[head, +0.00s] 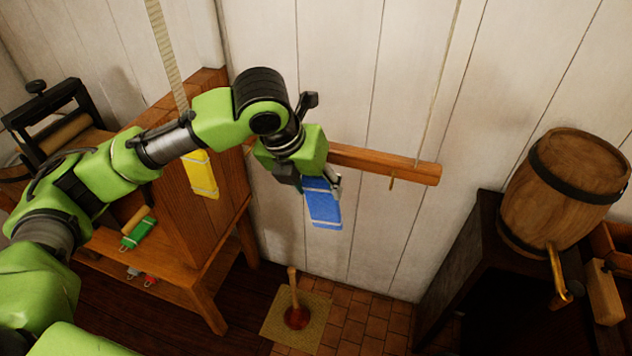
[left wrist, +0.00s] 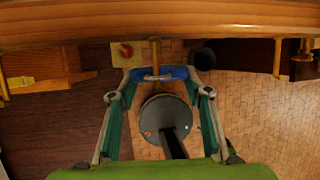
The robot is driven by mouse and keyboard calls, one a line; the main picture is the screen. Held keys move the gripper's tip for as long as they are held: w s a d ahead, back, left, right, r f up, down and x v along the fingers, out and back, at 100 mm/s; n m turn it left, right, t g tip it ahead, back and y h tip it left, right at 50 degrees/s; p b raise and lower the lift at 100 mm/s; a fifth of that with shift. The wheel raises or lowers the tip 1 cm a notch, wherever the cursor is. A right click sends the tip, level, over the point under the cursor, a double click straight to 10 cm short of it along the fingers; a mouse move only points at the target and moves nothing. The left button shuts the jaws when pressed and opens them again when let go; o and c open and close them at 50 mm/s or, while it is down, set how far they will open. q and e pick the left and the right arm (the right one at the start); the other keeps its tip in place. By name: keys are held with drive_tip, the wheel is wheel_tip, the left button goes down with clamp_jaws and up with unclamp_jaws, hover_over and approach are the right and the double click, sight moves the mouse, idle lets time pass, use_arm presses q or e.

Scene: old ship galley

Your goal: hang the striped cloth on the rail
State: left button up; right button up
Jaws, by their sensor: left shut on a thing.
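A blue cloth (head: 323,206) with a pale stripe near its lower edge hangs from my left gripper (head: 322,182), just in front of the wooden rail (head: 385,164). In the left wrist view my left gripper (left wrist: 160,76) is shut on the blue cloth (left wrist: 172,72), which spans between its fingertips. The rail (left wrist: 150,27) crosses the top of that view. A peg (left wrist: 155,54) of the rail lies in line with the middle of the cloth; I cannot tell whether they touch. A yellow cloth (head: 200,175) with pale stripes hangs farther left, partly behind my arm. My right gripper is out of view.
A rope (head: 440,80) runs up from the rail's right part. Another peg (head: 392,183) is free. A wooden cabinet (head: 225,215) stands left, a barrel (head: 570,185) right. A plunger-like tool (head: 296,312) stands on a mat (head: 275,318) below. A green item (head: 137,233) lies left.

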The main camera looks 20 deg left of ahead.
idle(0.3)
use_arm(q)
drive_tip(key=o, duration=1.2)
